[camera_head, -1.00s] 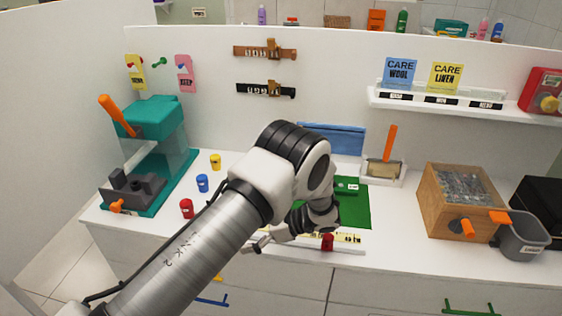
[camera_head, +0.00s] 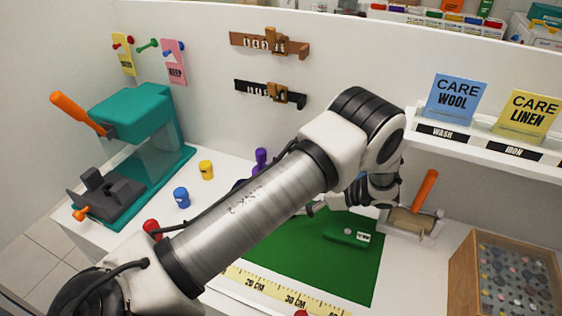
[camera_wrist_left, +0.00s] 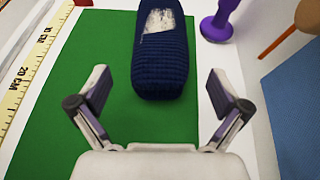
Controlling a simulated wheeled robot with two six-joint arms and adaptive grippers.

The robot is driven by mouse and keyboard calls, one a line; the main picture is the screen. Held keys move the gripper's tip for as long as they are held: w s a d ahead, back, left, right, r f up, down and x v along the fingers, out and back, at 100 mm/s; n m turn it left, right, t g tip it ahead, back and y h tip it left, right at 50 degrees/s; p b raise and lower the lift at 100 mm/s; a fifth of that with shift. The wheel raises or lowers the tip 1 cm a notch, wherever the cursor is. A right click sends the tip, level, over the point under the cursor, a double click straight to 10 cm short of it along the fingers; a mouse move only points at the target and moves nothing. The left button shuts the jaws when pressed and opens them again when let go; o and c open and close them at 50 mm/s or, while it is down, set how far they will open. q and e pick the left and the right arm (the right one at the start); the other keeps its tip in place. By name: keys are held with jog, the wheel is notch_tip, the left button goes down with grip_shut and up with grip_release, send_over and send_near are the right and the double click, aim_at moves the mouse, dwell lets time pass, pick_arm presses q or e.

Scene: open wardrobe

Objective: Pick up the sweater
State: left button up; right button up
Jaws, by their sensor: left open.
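A dark navy knitted bundle with a pale worn-looking patch, which looks like the sweater (camera_wrist_left: 160,68), lies on the green mat (camera_wrist_left: 45,130) in the left wrist view. My left gripper (camera_wrist_left: 162,92) is open and empty. In the picture the bundle's near end is between its spread fingers, with a gap on each side; I cannot tell the height above it. In the head view my left gripper (camera_head: 318,208) is mostly hidden by my arm, over the mat's far edge. The bundle is mostly hidden behind my arm there. My right gripper is not in view.
A purple handled object (camera_wrist_left: 218,22) stands beside the mat. A ruler strip (camera_head: 285,292) runs along the mat's front edge. A green block (camera_head: 346,232) is on the mat. A tray with an orange-handled brush (camera_head: 415,222) and a wooden box (camera_head: 505,285) are on the right.

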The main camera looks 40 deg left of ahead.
pick_arm(q)
jog(key=shift+a, duration=0.3)
jog(key=s+a+p, duration=0.1)
jog(key=s+a+f+p, duration=0.1)
jog(key=a, duration=0.1)
jog(key=shift+s+a+f+p, duration=0.1)
jog(key=shift+a+f+p, duration=0.35)
jog(key=shift+a, duration=0.2)
jog(key=shift+s+a+f+p, duration=0.1)
jog(key=shift+a+f+p, duration=0.3)
jog(key=shift+a, duration=0.2)
jog(key=shift+a+f, duration=0.3)
jog(key=shift+f, duration=0.05)
jog(key=shift+s+r, duration=0.1)
jog(key=c, duration=0.4)
jog(key=shift+d, duration=0.1)
jog(key=c, duration=0.7)
